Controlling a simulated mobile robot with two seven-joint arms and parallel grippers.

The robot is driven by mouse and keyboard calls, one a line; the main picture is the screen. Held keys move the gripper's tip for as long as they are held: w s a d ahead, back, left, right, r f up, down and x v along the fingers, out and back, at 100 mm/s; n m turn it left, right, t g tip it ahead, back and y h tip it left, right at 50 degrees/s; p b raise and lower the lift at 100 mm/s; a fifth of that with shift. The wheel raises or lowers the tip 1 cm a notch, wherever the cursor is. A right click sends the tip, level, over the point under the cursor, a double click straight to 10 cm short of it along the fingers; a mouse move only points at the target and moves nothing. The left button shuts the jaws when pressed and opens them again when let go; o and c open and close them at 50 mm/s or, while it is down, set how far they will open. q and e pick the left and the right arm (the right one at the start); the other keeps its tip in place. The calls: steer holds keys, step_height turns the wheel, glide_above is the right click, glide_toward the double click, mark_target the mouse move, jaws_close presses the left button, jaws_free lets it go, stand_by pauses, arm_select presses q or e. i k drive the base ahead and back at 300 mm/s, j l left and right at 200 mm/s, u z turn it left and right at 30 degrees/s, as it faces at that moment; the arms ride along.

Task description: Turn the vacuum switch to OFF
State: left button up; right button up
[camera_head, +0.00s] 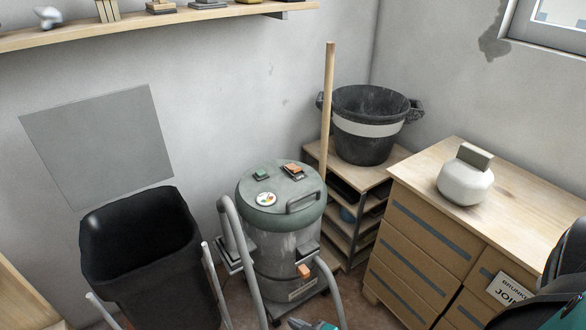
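The vacuum (285,247) stands on the floor in the middle of the view, a grey drum with a green-grey lid (290,214) and a carry handle (304,201). On its lid are a small green block (262,173), an orange-and-black part (293,171) and a round white dial or label (266,199) with coloured marks. I cannot tell which of these is the switch or read its setting. Nothing is seen touching the lid.
A black bin (142,250) stands left of the vacuum; a grey hose (236,240) curves between them. Behind right are a low shelf (347,187) with a black bucket (368,125) and a wooden pole (328,110). A drawer cabinet (420,240) holds a white kettlebell-like object (465,183).

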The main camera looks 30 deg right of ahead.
mark_target(293, 167)
steer(key=z, duration=1.9)
steer(key=i+j+z, duration=0.15)
steer(key=z, duration=0.15)
steer(key=i+j+z, duration=0.1)
steer(key=j+z, duration=0.15)
steer(key=j, duration=0.15)
